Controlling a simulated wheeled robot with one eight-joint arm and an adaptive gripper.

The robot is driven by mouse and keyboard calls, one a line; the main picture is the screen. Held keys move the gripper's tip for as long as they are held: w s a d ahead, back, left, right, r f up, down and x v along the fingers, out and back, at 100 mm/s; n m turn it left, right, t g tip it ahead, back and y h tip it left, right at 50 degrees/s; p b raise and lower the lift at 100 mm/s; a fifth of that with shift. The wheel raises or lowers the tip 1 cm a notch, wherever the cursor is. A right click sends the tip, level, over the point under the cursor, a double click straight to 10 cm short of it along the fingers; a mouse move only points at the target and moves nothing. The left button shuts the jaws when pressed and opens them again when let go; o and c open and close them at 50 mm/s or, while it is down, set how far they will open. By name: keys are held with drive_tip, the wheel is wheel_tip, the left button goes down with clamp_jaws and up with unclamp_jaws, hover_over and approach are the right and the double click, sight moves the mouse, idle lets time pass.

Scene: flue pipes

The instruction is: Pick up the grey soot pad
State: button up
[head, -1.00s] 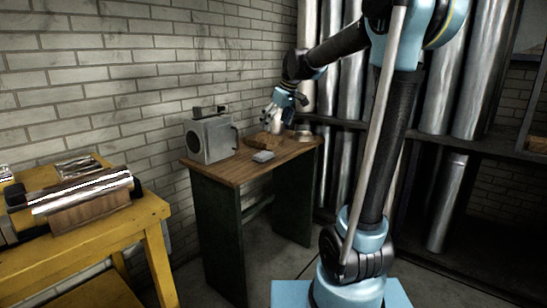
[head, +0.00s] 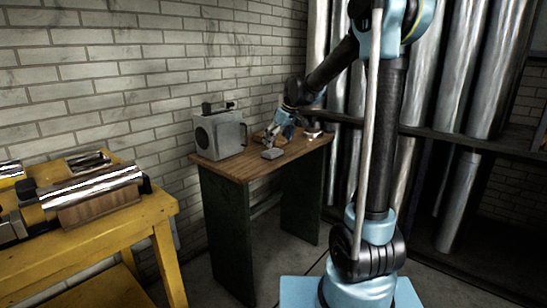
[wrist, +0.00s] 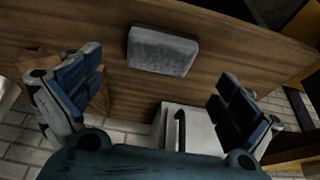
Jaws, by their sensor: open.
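The grey soot pad (head: 272,154) lies flat on the wooden top of the small dark-legged table (head: 240,174), near its front edge. In the wrist view the pad (wrist: 162,51) is a pale grey block on the brown wood, ahead of and between the fingers. My gripper (head: 270,141) is just above and behind the pad in the head view. In the wrist view my gripper (wrist: 150,100) is open, with its blue-padded fingers wide apart and nothing between them. The pad appears apart from both fingers.
A grey metal box (head: 220,134) with a handle stands left of the pad. A small brown thing (head: 262,137) lies behind my gripper, partly hidden. A yellow bench (head: 120,226) with a pipe stands at left. Tall metal pipes (head: 434,75) stand in a rack at right.

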sight(273, 151)
drive_tip(key=shift+x, duration=2.9)
drive_tip(key=shift+c, duration=0.5)
drive_tip(key=shift+s, duration=0.1)
drive_tip(key=c, duration=0.9)
